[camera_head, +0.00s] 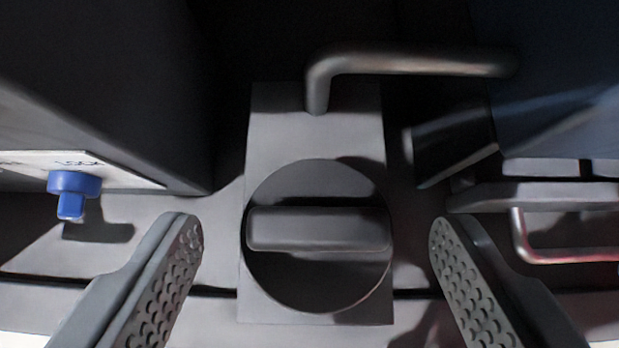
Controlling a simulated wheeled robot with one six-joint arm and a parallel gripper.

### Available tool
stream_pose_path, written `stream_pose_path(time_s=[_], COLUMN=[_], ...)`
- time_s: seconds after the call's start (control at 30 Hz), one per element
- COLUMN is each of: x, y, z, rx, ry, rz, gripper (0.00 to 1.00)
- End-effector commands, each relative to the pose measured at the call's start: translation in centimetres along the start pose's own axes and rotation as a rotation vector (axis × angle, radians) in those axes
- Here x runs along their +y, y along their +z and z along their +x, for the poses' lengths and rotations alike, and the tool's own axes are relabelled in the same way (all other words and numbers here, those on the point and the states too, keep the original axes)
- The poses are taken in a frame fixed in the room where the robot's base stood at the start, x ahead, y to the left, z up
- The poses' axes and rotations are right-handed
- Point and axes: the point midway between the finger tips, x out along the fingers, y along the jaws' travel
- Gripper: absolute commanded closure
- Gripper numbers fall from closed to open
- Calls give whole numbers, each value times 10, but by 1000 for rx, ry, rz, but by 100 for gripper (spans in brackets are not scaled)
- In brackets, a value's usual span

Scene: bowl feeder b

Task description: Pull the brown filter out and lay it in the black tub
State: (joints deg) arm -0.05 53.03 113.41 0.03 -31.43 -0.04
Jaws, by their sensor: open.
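My gripper (315,228) is open. Its two textured fingers stand left and right of a round dark grey knob (318,285) with a raised bar handle (318,229) lying crosswise. Both fingers look clear of the knob, and nothing is between them that they touch. The knob sits on a grey rectangular plate (280,130). I cannot make out a brown filter in this view. I cannot make out a black tub for certain either.
A bent metal rod (410,64) rises behind the knob and runs right. A dark housing with a pale label (130,172) and a blue knob (73,190) stands left. A blue-black body (560,80) is at upper right. A small metal handle (570,256) is at lower right.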

Motion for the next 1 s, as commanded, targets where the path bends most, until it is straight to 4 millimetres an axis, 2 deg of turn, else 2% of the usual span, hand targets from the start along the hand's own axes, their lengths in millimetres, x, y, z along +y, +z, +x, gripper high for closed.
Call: stream_pose_path(time_s=[0.13, 0.4, 0.47, 0.67, 1.0], x=[0, 1, 1, 1, 1], y=[1, 0, 0, 0, -3], z=[12, 14, 14, 14, 11], rx=[-1, -1, -1, -1, 0], ry=[1, 1, 1, 1, 1], rz=[0, 0, 0, 0, 0], gripper=[31, 31, 41, 80, 81])
